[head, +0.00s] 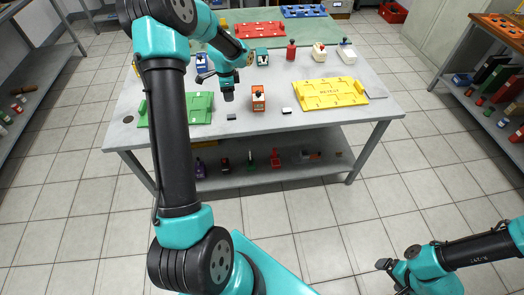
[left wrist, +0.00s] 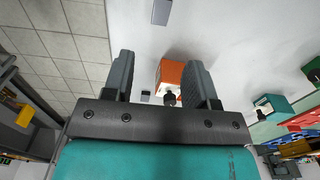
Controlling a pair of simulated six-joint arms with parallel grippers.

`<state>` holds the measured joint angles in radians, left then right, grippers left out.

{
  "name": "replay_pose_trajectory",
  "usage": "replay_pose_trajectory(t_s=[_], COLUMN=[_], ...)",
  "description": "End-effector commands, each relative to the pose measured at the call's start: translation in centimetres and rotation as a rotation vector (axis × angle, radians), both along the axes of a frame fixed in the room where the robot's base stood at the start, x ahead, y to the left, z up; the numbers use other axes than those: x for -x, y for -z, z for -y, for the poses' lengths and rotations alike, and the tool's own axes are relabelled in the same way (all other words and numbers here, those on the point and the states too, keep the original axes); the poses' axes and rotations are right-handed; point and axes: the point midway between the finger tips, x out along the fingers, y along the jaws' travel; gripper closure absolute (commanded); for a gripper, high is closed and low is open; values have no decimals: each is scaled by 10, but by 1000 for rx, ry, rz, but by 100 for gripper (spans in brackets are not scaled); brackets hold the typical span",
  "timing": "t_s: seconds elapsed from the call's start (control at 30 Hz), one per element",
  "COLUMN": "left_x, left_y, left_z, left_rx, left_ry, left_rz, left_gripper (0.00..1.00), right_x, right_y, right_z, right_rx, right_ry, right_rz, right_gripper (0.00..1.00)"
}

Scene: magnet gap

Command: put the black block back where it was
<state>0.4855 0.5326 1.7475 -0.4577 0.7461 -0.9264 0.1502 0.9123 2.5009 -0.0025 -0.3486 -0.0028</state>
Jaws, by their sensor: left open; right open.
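A small dark grey block (head: 231,116) lies flat near the table's front edge; it also shows at the top of the left wrist view (left wrist: 161,12). A small black-and-white block (head: 286,110) lies further right. I cannot tell for certain which one is the black block. An orange block with a black knob (head: 258,99) stands between them. My left gripper (head: 228,95) is open and empty above the table, just behind the dark block. My right gripper (head: 386,267) is open, away from the table.
A green tray (head: 182,109) lies left and a yellow tray (head: 330,93) right on the grey table (head: 345,122). Several knobbed blocks, including a red one (head: 291,51), stand behind. A red tray (head: 260,31) lies further back. The front strip around the small blocks is mostly clear.

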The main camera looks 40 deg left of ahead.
Motion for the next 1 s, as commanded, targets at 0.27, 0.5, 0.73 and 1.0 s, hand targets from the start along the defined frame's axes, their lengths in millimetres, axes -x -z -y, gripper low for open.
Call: replay_pose_trajectory(t_s=[0.27,0.5,0.73,1.0], left_x=[-4,31,112,168], left_y=[68,148,196,206], left_z=[89,222,330,368], left_rx=[119,277,355,348], left_ry=[-110,-366,-695,-905], left_rz=[26,15,-57,-89], left_gripper=[48,48,48,48], right_x=[0,0,0,0], right_y=[0,0,0,0], right_z=[0,0,0,0], right_rx=[0,0,0,0], right_ry=[0,0,0,0], right_rz=[0,0,0,0], right_gripper=[11,11,11,11])
